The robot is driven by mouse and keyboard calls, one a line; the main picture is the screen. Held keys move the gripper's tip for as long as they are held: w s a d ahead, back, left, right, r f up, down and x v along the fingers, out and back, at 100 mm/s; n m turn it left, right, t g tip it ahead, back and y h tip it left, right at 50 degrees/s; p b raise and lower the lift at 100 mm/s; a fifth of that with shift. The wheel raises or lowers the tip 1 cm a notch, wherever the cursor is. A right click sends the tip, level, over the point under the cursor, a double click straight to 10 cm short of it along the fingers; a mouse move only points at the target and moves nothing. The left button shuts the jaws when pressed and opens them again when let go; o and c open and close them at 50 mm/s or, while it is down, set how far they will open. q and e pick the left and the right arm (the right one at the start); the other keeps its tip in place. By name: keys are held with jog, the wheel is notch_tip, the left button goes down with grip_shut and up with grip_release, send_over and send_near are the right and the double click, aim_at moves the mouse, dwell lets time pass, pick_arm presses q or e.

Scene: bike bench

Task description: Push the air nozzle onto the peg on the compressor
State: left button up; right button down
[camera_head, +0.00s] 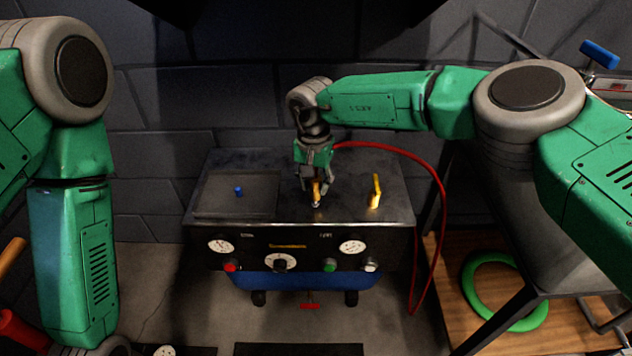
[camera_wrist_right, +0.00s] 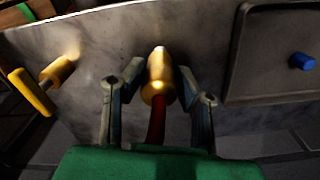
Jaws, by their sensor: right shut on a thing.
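The compressor (camera_head: 240,233) is a dark metal box with gauges and knobs on its front. A short blue peg (camera_head: 238,191) stands in the recessed panel on the left of its top; it also shows at the right of the right wrist view (camera_wrist_right: 302,61). My right gripper (camera_head: 316,186) is shut on the brass-coloured air nozzle (camera_wrist_right: 158,88), which has a red hose behind it. The nozzle (camera_head: 316,194) is over the middle of the top, to the right of the blue peg and apart from it. Whether its tip touches the top is unclear. My left gripper is out of view.
A yellow-handled valve (camera_head: 376,190) stands on the compressor top, right of the nozzle. The red hose (camera_head: 436,180) loops down the compressor's right side. A green ring (camera_head: 468,268) lies on the wooden surface at right. The top between nozzle and blue peg looks clear.

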jog(key=shift+f+b, duration=0.35)
jog(key=shift+f, duration=0.3)
jog(key=c, duration=1.2)
grip_release()
jog(key=shift+o, duration=0.2)
